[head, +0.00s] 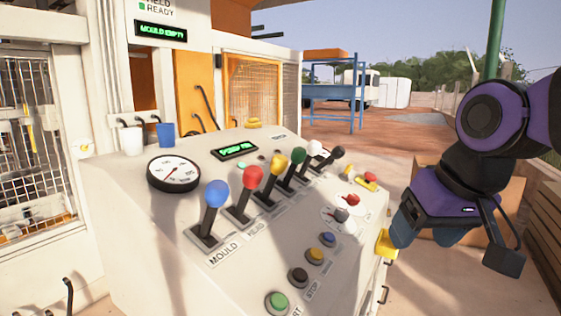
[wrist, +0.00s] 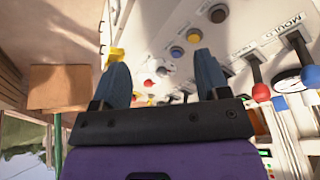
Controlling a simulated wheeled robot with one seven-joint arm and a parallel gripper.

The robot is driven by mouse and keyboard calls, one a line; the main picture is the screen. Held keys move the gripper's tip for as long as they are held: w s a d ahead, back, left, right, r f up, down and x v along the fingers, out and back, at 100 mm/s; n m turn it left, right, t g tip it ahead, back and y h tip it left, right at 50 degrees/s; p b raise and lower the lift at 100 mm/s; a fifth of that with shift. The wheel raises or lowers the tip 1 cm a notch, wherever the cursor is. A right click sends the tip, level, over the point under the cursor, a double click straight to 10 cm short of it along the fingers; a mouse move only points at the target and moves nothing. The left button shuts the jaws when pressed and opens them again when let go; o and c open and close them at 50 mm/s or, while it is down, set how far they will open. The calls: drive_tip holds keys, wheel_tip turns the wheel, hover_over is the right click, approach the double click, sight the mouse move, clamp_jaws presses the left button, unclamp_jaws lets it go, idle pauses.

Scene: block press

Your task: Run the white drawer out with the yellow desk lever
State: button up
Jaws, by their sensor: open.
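The yellow lever (head: 274,163) stands on the sloped white desk, in a row between the red lever (head: 252,176) and the green lever (head: 298,156). I cannot pick it out in the wrist view. My gripper (head: 424,240) hangs off the desk's right edge, well to the right of the lever row, its fingers apart and empty. Both fingers also show in the wrist view (wrist: 160,66). A separate yellow piece (head: 385,245) sits at the desk's edge beside the fingers. I cannot identify the white drawer for certain.
The blue lever (head: 216,194) is at the row's left end; white and black levers are at the right. Several push buttons, including a green one (head: 278,302), line the desk's near side.

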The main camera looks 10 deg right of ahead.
drive_tip(key=w+a+f+m+g+y, duration=0.1)
drive_tip(key=w+a+m+g+y, duration=0.2)
drive_tip(key=w+a+m+y, duration=0.3)
drive_tip(key=m+t+y, duration=0.7)
drive_tip(key=m+y, duration=0.2)
drive_tip(key=m, duration=0.9)
approach(279, 163)
drive_tip(key=x, duration=0.3)
drive_tip(key=w+x, duration=0.1)
drive_tip(key=x, duration=0.3)
drive_tip(key=d+x, duration=0.1)
drive_tip(key=x, duration=0.2)
drive_tip(key=shift+w+a+f, duration=0.2)
drive_tip(key=shift+w+f, duration=0.05)
drive_tip(key=shift+w, duration=0.2)
